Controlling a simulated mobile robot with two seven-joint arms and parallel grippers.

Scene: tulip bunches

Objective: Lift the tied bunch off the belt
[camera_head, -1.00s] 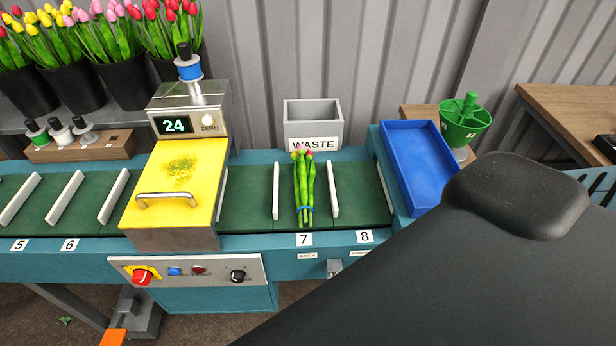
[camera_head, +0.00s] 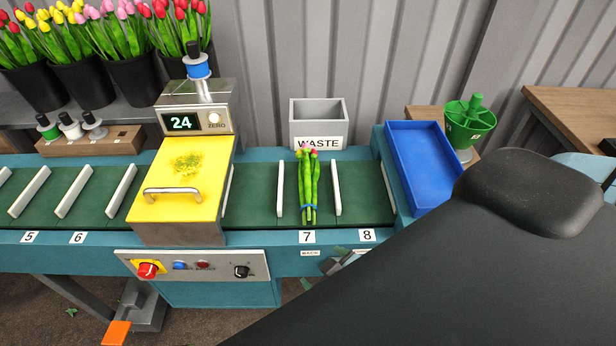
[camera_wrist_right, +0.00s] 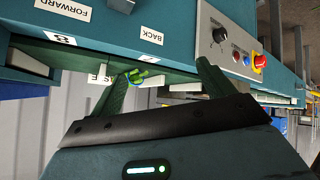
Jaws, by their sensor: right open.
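The tied bunch (camera_head: 308,188) lies on the green belt (camera_head: 255,195) in the compartment above label 7, between two white dividers. It has red and pink heads at the back and a blue tie low on its green stems. Its stem ends (camera_wrist_right: 148,80) show small in the right wrist view, between and beyond the fingertips. My right gripper (camera_wrist_right: 163,72) is open and empty, in front of the belt's front edge. In the head view my black arm hides most of it. My left gripper is not in view.
A yellow-topped scale (camera_head: 180,180) reading 24 stands left of the bunch. A grey waste bin (camera_head: 318,125) is behind it. A blue tray (camera_head: 421,165) and a green holder (camera_head: 468,124) are at the right. A control panel (camera_head: 192,266) is below the scale.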

